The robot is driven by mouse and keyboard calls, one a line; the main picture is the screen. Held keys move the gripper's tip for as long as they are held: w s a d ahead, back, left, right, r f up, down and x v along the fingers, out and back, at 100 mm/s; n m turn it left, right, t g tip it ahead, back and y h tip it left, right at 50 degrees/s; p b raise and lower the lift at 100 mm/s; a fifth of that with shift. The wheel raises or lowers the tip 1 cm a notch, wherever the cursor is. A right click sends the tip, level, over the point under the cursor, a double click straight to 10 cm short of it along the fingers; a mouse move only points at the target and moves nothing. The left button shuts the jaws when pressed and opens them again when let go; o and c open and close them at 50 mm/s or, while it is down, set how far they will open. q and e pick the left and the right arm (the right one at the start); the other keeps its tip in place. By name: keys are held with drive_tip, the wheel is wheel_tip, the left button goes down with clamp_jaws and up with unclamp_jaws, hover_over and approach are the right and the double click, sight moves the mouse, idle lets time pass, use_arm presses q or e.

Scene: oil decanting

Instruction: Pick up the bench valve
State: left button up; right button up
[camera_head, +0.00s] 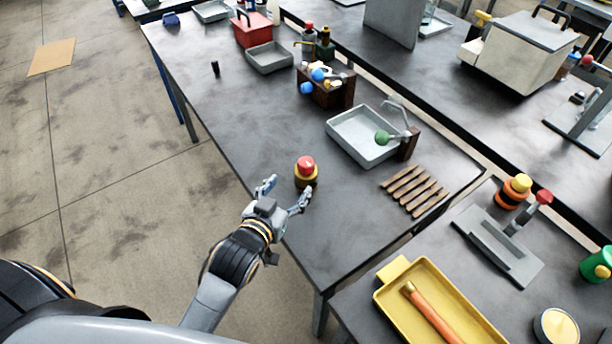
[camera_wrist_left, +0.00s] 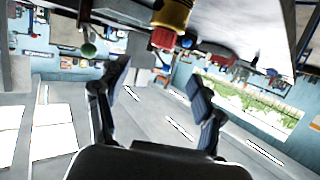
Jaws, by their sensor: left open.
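A small piece with a red top, a yellow band and a dark base (camera_head: 306,172) stands upright near the front edge of the dark bench; it appears to be the bench valve. My left gripper (camera_head: 285,191) is open and empty at the bench edge, just in front of it, with its fingers spread towards it. No contact shows. In the left wrist view, which is upside down, the valve (camera_wrist_left: 171,16) is at the top centre, beyond the open fingers of the left gripper (camera_wrist_left: 158,84). My right gripper is not in view.
Several brown strips (camera_head: 414,190) lie farther right. A dark box of coloured items (camera_head: 338,97) stands farther back. The bench left of the valve is clear.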

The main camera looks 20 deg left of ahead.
sight(303, 168)
use_arm(q)
drive_tip(key=p+x, duration=0.1)
drive_tip(key=x, duration=0.6)
drive_tip(key=shift+w+f, duration=0.1)
drive_tip(key=shift+f+p+x, duration=0.15)
drive_tip(key=shift+p+x, duration=0.2)
drive_tip(key=shift+x, duration=1.05)
drive_tip(key=shift+f+p+x, duration=0.15)
drive_tip(key=shift+p+x, duration=0.2)
drive_tip(key=shift+x, duration=1)
drive_tip(key=shift+a, duration=0.15)
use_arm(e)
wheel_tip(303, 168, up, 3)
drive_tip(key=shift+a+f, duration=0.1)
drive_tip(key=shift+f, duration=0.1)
use_arm(q)
drive_tip(key=shift+c, duration=0.2)
clamp_jaws()
drive_tip(key=shift+r, duration=0.1)
